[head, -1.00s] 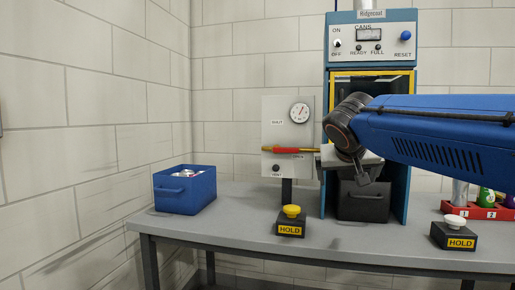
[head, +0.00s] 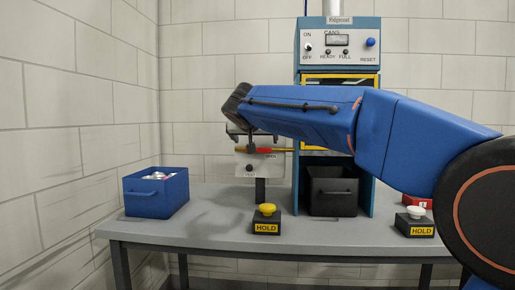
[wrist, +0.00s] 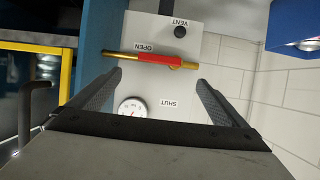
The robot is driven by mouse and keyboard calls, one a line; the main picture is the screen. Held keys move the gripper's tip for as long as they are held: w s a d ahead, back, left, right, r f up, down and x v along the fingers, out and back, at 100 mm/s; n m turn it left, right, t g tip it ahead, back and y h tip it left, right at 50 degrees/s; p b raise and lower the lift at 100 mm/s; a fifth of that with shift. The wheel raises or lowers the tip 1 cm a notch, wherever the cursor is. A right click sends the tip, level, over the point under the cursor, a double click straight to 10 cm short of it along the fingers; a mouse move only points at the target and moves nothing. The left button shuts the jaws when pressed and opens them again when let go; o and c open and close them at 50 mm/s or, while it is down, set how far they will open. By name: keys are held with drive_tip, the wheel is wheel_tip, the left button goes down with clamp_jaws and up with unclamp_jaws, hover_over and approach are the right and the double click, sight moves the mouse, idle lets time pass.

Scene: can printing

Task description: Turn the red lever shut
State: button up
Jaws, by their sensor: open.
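The red lever (head: 265,150) has brass ends and lies roughly level across the pale panel (head: 242,168), partly hidden behind my gripper in the head view. In the wrist view, which sees the panel upside down, the lever (wrist: 158,59) lies beside the OPEN label (wrist: 145,47); the SHUT label (wrist: 169,104) is apart from it. My gripper (wrist: 159,76) is open and empty, facing the panel. The lever crosses the view just beyond the two fingertips; I cannot tell their distance from it. The gripper (head: 249,142) also shows in the head view.
A round gauge (wrist: 132,107) and a VENT knob (wrist: 180,32) are on the panel. A blue bin (head: 156,194) stands left on the table, a yellow HOLD button (head: 267,211) in front. The blue machine (head: 340,60) with a black bin (head: 333,190) stands right of the panel.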

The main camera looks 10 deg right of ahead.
sight(259, 150)
drive_tip(key=x, duration=1)
drive_tip(key=shift+w+d+f, duration=0.1)
drive_tip(key=shift+w+f, duration=0.05)
drive_tip(key=shift+w, duration=0.05)
drive_tip(key=c, duration=1.5)
